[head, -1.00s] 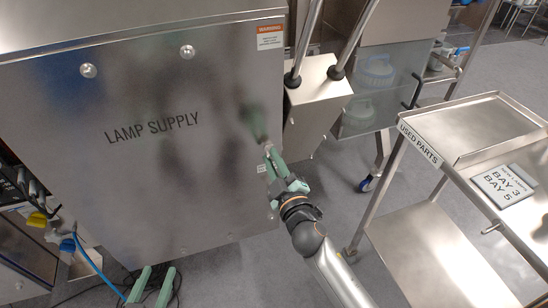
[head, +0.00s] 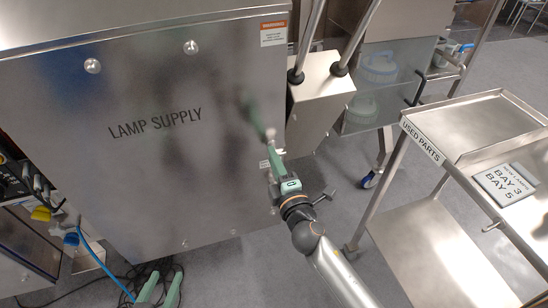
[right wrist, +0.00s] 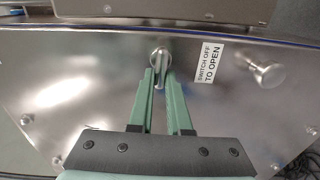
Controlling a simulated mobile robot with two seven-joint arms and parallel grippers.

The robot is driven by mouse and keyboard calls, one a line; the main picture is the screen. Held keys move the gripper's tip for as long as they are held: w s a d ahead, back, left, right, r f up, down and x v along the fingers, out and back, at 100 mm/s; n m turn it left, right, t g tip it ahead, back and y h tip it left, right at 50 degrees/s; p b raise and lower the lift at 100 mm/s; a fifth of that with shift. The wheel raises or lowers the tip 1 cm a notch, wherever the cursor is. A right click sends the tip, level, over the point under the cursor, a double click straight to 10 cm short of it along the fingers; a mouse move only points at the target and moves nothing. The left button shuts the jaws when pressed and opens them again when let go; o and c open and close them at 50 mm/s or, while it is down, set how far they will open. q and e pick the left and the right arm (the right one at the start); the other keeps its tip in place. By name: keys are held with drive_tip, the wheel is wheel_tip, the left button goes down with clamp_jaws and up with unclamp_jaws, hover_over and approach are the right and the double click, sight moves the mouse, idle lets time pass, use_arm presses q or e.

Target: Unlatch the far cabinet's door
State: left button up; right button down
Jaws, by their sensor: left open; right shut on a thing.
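A steel cabinet door marked LAMP SUPPLY (head: 155,170) fills the left half of the head view and looks closed. My right gripper (head: 271,147) is at the door's right edge, its green fingers seen nearly edge-on. In the right wrist view its fingers (right wrist: 162,75) are shut on a small metal latch (right wrist: 161,56) on the door face. A label, SWITCH OFF TO OPEN (right wrist: 209,63), and a round metal knob (right wrist: 265,72) sit to the right of the latch there. My left gripper (head: 162,280) is open and empty at the bottom edge of the head view.
A steel cart marked USED PARTS (head: 422,142) stands at the right, with a sign plate (head: 505,185) on it. A steel box (head: 318,105) with two pipes stands beside the cabinet. Cables (head: 140,275) lie on the floor at lower left.

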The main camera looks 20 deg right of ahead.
use_arm(q)
drive_tip(key=shift+f, duration=0.1)
use_arm(e)
drive_tip(key=shift+r+n, duration=0.1)
drive_tip(key=shift+n, duration=0.2)
drive_tip(key=c, duration=0.9)
unclamp_jaws()
use_arm(q)
drive_tip(key=shift+s+a, duration=0.1)
use_arm(e)
drive_tip(key=shift+o, duration=0.2)
